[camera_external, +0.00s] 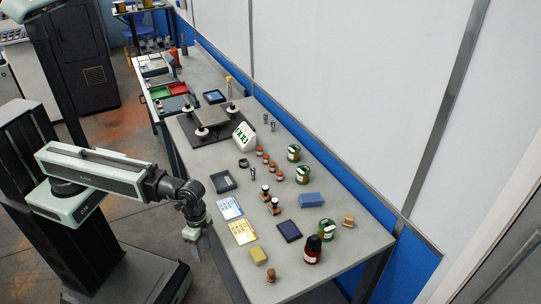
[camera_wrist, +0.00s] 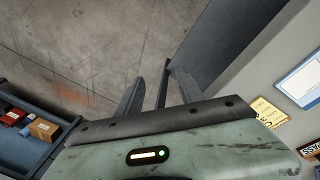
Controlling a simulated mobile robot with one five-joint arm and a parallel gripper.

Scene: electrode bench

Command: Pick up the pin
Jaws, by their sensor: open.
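Small grey upright metal pieces that look like pins stand on the bench: one (camera_external: 252,174) near the middle, and two more, the far one (camera_external: 265,118) and the near one (camera_external: 272,126), by the back wall. They are too small to tell in detail. My gripper (camera_external: 195,254) points down beside the bench's left edge, away from these pieces. In the wrist view my gripper (camera_wrist: 155,88) is open, with bare floor between and beyond its fingers. No pin shows there.
The bench (camera_external: 338,257) carries several stamps, jars, cards and a black tray (camera_external: 223,180). A dark red bottle (camera_external: 312,250) stands near the front. A blue block (camera_external: 311,200) and a dark pad (camera_external: 289,231) lie to the right. A white wall borders the far side.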

